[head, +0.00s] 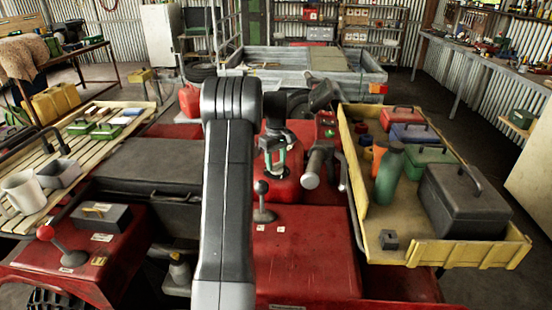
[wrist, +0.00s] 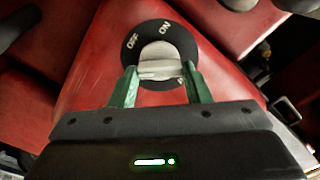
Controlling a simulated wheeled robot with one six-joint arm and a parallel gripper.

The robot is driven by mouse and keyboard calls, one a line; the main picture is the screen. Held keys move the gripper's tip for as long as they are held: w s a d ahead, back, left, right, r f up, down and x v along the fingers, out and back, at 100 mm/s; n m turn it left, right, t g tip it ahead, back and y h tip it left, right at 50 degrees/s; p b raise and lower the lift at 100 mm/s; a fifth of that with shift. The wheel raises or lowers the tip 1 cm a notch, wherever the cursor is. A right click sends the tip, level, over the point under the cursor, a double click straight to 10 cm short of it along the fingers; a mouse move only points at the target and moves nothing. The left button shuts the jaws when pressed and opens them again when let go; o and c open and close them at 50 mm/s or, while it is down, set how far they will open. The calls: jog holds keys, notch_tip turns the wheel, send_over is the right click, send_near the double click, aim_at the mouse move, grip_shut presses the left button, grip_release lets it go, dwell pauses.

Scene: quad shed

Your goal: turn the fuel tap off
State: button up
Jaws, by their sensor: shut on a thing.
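The fuel tap (wrist: 158,52) is a pale grey knob on a round black dial (wrist: 135,55), set on a red panel in the wrist view. OFF is printed at the dial's upper left and ON at its upper right. A third mark at the lower right is mostly hidden by a finger. I cannot tell for sure which mark the knob points to. My gripper (wrist: 160,74) has its green fingers on both sides of the knob and is shut on it. In the head view my gripper (head: 277,152) is low over the red bodywork, and the tap cannot be made out there.
A yellow tray (head: 400,245) with toolboxes and a green bottle (head: 388,175) is at the right. A black-gripped handlebar (head: 318,165) stands just right of my gripper. A black-knobbed lever (head: 262,198) stands close in front. A slatted rack (head: 20,220) is at the left.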

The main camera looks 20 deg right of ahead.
jog(key=m+p, duration=0.1)
jog(key=m, duration=0.3)
jog(key=shift+d+r, duration=0.1)
jog(key=shift+r, duration=0.05)
jog(key=shift+m+p, duration=0.5)
jog(key=shift+m, duration=1.6)
jog(key=shift+d, duration=0.1)
jog(key=o, duration=1)
notch_tip(320, 180, up, 14)
jog(key=shift+f+b, duration=0.15)
jog(key=shift+b, duration=0.35)
jog(key=shift+f, duration=0.1)
